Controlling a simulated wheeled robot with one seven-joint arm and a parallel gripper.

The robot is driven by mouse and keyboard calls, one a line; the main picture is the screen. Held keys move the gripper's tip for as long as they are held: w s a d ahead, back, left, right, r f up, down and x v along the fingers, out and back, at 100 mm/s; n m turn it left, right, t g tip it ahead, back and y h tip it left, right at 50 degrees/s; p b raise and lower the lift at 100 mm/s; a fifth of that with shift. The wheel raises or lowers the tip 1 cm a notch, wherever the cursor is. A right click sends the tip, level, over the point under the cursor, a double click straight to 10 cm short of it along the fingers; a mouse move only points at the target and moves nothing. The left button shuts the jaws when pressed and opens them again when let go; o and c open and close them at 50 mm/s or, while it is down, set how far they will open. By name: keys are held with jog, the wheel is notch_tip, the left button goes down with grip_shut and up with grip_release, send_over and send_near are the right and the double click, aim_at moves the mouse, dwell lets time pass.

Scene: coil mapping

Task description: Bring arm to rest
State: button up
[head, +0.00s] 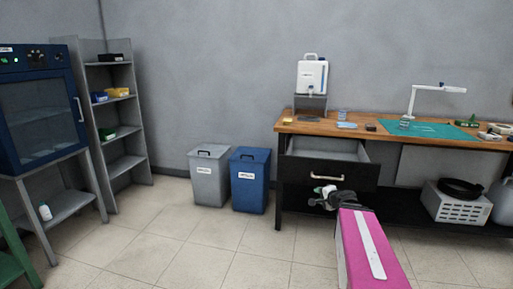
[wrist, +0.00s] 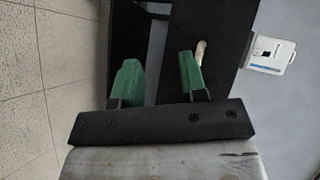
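My arm, pink with a white stripe, reaches up from the bottom of the head view. My gripper (head: 328,198) is at its end, small and dark there, in front of the workbench. In the wrist view, its two green fingers (wrist: 159,78) stand apart with nothing between them. The black drawer (head: 328,172) under the wooden benchtop is pulled open. Its pale handle (head: 324,178) is just above my gripper in the head view. The handle (wrist: 201,52) shows behind the right finger in the wrist view; I cannot tell whether they touch.
The workbench (head: 385,128) carries a white dispenser (head: 312,76), a lamp and a green mat (head: 440,131). A grey bin (head: 209,177) and a blue bin (head: 249,182) stand left of it. A shelf (head: 121,135) and a blue oven (head: 45,110) are at left. The floor in front is clear.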

jog(key=s+a+f+n+g, duration=0.7)
jog(key=a+f, duration=0.2)
jog(key=a, duration=0.2)
jog(key=s+f+n+g+h, duration=0.4)
jog(key=s+f+n+g, duration=0.1)
jog(key=s, duration=0.4)
jog(key=shift+a+f+g+h, duration=0.3)
jog(key=shift+a+f+h, duration=0.1)
jog(key=shift+f, duration=0.1)
